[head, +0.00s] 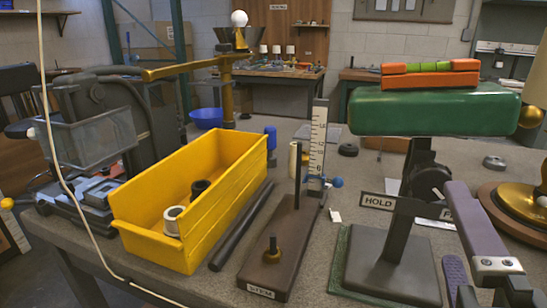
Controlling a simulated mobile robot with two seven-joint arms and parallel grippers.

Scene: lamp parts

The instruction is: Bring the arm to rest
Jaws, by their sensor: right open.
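My right arm comes in at the lower right in purple and black, with a silver band. Its gripper (470,278) is open and low beside the dark stand; I see nothing held, though its lower part is cut off by the frame. A brass-coloured arm (190,67) reaches left from an upright post (227,95) behind the yellow bin. A long green lamp shade (432,109) sits on the dark stand (400,228), with an orange and green piece (430,74) on top. My left gripper is out of view.
The workbench (225,286) holds a yellow bin (215,222) with ring-shaped parts inside. A round wooden base (500,215) stands at the right edge.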

